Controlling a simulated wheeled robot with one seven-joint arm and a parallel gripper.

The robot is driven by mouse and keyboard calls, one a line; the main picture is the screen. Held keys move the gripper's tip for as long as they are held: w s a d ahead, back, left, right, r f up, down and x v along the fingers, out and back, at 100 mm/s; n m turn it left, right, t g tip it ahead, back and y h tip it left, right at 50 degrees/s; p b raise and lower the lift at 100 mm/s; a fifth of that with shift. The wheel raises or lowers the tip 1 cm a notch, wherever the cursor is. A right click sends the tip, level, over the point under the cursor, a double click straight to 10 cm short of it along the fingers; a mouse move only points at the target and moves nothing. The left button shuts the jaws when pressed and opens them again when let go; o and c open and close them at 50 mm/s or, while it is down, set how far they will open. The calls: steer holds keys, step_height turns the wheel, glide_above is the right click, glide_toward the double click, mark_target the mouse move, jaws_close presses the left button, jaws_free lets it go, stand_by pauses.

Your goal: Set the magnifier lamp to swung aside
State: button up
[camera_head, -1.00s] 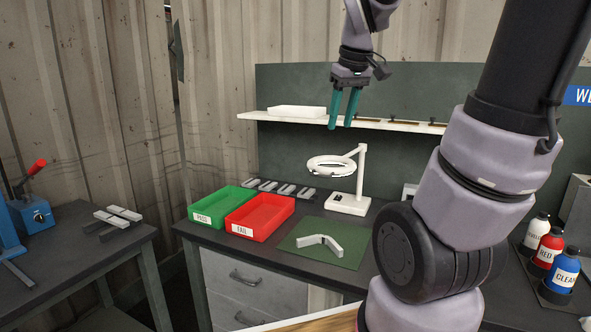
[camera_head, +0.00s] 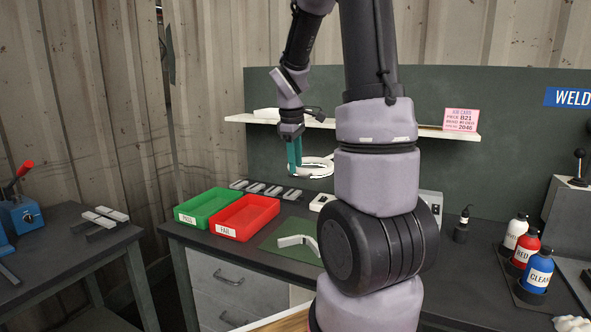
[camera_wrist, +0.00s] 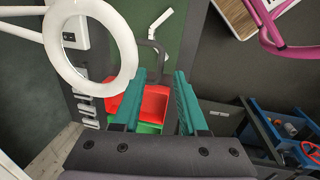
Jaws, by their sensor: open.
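The magnifier lamp's white ring head (camera_head: 318,161) is over the back of the workbench in the head view. Its white base (camera_head: 321,202) stands below; its post is largely hidden behind my arm. My gripper (camera_head: 294,172) points down with its teal fingers at the left side of the ring. In the wrist view the ring (camera_wrist: 130,50) fills the upper left, close to the left finger of my gripper (camera_wrist: 160,78). The fingers are apart with nothing between them. I cannot tell whether a finger touches the ring.
A green PASS tray (camera_head: 190,222) and red FAIL tray (camera_head: 225,230) stand at the left of the bench. A white angled pipe (camera_head: 296,240) lies on a green mat (camera_head: 275,247). A shelf (camera_head: 240,118) runs behind. Bottles (camera_head: 537,270) stand at right.

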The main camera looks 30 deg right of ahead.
steer(key=shift+w+d+f, duration=0.1)
steer(key=shift+d+f, duration=0.1)
steer(key=shift+f, duration=1)
jaws_close()
stand_by(0.6)
